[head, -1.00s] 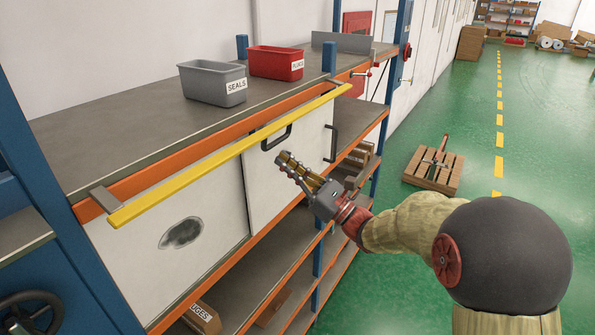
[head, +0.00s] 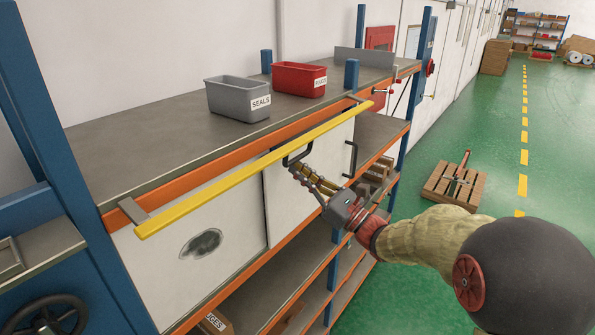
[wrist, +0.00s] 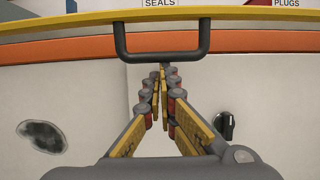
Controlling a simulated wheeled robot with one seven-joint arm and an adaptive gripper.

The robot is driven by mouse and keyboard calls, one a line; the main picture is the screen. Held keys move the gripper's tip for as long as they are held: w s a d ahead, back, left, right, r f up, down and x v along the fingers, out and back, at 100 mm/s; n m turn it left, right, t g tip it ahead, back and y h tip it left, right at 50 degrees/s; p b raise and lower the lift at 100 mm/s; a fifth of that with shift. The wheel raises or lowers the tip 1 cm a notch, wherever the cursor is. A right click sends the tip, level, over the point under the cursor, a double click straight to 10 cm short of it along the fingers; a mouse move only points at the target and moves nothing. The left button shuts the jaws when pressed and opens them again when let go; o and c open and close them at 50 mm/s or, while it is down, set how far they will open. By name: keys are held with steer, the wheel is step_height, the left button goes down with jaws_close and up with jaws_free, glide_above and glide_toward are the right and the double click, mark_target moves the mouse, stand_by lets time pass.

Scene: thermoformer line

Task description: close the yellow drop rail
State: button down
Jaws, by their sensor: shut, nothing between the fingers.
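The yellow drop rail (head: 255,174) runs along the front of the shelf unit, held out from the orange beam by a grey bracket at each end. It also crosses the top of the wrist view (wrist: 60,23). In the wrist view the fingertips (wrist: 162,72) point at the panel just under that handle (wrist: 160,54). I cannot tell whether they touch anything.
A grey SEALS bin (head: 238,97) and a red PLUGS bin (head: 299,80) stand on the shelf top (head: 150,140). A second black handle (head: 351,159) is further right. A wooden pallet (head: 455,187) lies on the green floor, which is otherwise largely open.

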steer(key=shift+s+d+r+h+p, duration=0.2)
steer(key=shift+r+h+p, duration=0.1)
steer(key=shift+p, duration=0.4)
steer(key=r+g+h+p, duration=0.1)
steer(key=r+p, duration=0.2)
steer(key=r, duration=0.3)
steer(key=r+g+h+p, duration=0.1)
steer(key=r+p, duration=0.2)
steer(key=r, duration=0.2)
steer(key=r+g+h+p, duration=0.1)
steer(key=r+p, duration=0.3)
steer(key=r, duration=0.2)
steer(key=shift+s+d+r+h, duration=0.2)
steer(key=shift+d+r+h, duration=0.1)
steer(key=shift+f, duration=0.1)
stand_by(0.4)
